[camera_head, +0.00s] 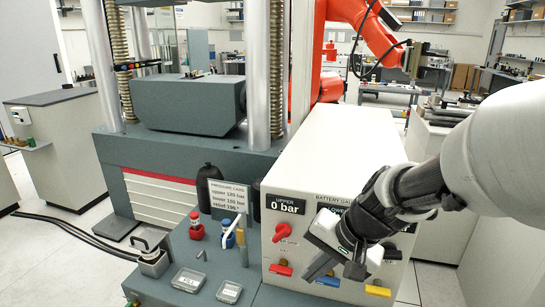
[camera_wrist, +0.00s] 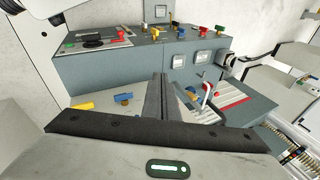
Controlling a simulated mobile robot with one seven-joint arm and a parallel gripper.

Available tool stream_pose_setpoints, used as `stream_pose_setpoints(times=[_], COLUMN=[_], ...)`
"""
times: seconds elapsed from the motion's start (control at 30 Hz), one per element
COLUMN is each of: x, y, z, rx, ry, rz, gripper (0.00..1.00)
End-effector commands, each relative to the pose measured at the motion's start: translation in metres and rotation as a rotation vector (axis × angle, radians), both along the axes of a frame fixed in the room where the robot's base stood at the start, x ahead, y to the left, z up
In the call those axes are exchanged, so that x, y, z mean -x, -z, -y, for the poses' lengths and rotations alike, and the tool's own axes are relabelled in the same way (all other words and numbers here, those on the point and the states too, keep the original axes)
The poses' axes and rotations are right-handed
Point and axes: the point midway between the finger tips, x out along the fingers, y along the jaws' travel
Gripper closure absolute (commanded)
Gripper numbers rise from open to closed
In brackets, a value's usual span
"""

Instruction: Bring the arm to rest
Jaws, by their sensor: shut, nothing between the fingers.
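My arm (camera_head: 430,185) reaches in from the right in the head view, in front of the white control box (camera_head: 345,145). My gripper (camera_head: 335,270) points down in front of the box's lower face. Its dark fingers are shut and empty. In the wrist view my gripper (camera_wrist: 162,98) shows as dark fingers close together. The box carries an "UPPER 0 bar" display (camera_head: 286,205), a red lever (camera_head: 282,232), a red-orange handle (camera_head: 281,269), a blue handle (camera_head: 328,281) and a yellow handle (camera_head: 378,291). My gripper hides part of the panel.
The grey test frame (camera_head: 190,150) stands behind. An orange robot arm (camera_head: 345,30) stands farther back.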

Motion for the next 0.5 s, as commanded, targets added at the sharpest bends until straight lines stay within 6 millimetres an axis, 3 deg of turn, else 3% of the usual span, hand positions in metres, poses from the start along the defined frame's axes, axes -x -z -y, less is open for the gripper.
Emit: stream_pose_setpoints(times=[0.03, 0.2, 0.5], x=[0.015, 0.06, 0.108], y=[-0.02, -0.056, -0.089], z=[0.001, 0.016, 0.047], rx=[0.055, 0.231, 0.455], ry=[-0.058, -0.208, -0.321], rz=[0.046, 0.135, 0.239], gripper=[1.0, 1.0, 1.0])
